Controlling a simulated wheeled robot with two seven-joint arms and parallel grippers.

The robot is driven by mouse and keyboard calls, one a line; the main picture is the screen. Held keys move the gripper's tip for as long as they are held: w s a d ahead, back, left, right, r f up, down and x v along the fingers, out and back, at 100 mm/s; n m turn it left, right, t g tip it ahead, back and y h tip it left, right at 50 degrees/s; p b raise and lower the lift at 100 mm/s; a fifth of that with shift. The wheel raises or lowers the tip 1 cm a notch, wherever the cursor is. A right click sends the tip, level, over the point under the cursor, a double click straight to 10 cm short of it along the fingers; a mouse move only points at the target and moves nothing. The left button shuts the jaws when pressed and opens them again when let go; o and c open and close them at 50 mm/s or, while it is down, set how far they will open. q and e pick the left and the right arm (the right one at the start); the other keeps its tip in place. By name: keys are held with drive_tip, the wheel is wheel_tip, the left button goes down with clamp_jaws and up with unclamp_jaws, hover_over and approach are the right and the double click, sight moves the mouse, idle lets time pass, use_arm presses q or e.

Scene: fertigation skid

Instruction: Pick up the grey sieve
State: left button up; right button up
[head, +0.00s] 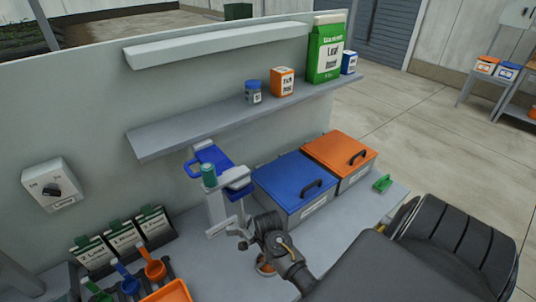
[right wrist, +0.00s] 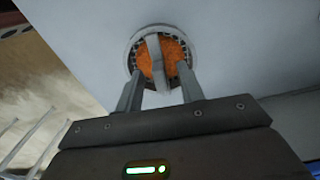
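The grey sieve (right wrist: 133,52) shows in the right wrist view as a round grey rim with mesh, orange inside, and a flat grey bar standing across its middle. I cannot tell whether the orange is its contents or something beneath. My right gripper (right wrist: 161,84) is open, with one finger on each side of the bar and a gap visible on both sides. In the head view the right gripper (head: 262,258) is low over the bench, and only a small orange part of the round item shows beneath it. My left gripper is in neither view.
A stand with a green-topped cylinder (head: 208,175) and blue parts rises behind the right gripper. Blue (head: 290,190) and orange (head: 340,152) lidded bins stand to the right. Coloured scoops (head: 153,268) and an orange tray (head: 168,292) lie at front left. A shelf (head: 200,125) overhangs the bench.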

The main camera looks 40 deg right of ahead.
drive_tip(key=shift+f, duration=0.2)
clamp_jaws()
drive_tip(key=shift+r, duration=0.1)
